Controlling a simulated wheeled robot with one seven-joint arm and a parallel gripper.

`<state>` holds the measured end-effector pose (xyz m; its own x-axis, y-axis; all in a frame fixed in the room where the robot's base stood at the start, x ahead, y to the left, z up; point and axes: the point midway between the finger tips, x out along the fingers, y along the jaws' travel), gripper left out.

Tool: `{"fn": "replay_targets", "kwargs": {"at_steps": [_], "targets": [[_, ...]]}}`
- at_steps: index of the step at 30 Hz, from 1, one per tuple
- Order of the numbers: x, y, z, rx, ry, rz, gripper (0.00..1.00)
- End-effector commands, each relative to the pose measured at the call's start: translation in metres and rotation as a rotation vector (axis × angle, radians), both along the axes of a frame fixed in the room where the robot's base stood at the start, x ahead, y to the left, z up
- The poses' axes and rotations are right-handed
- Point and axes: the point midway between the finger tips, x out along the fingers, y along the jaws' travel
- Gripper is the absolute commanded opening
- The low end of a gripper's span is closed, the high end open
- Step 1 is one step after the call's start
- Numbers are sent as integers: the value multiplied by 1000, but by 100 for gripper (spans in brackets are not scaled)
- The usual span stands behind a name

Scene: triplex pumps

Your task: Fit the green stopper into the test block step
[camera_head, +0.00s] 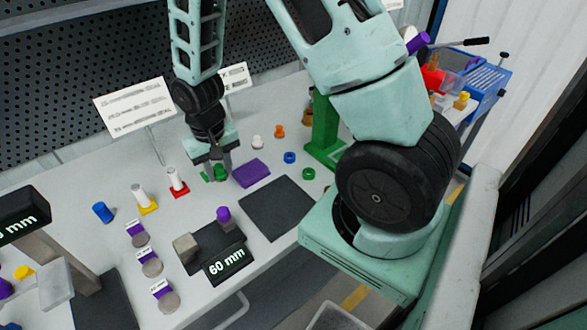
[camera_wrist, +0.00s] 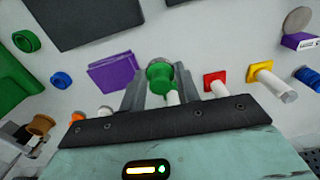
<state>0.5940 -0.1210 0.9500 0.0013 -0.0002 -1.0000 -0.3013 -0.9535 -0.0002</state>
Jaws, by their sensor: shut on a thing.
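The green stopper (camera_wrist: 160,78) is between the two fingers of my gripper (camera_wrist: 158,88) in the wrist view, its round end facing away from the palm. In the camera_head view my gripper (camera_head: 214,169) is low over the bench, shut on the stopper (camera_head: 221,173); the fingers partly hide it. I cannot tell which thing is the test block step.
White posts on red (camera_head: 178,188) and yellow (camera_head: 147,206) bases stand left of my gripper. A blue ring (camera_head: 290,157), green ring (camera_head: 308,174) and green stand (camera_head: 323,130) are to the right. A dark mat (camera_head: 277,209) in front is clear. A "60 mm" sign (camera_head: 227,266) stands nearer.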

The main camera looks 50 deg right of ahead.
Motion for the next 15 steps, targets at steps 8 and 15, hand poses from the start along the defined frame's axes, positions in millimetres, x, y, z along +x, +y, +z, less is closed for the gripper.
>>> {"fn": "replay_targets", "kwargs": {"at_steps": [8,15], "targets": [[-17,1,32,1,-2,-224,7],[-21,1,23,0,6,-248,7]]}}
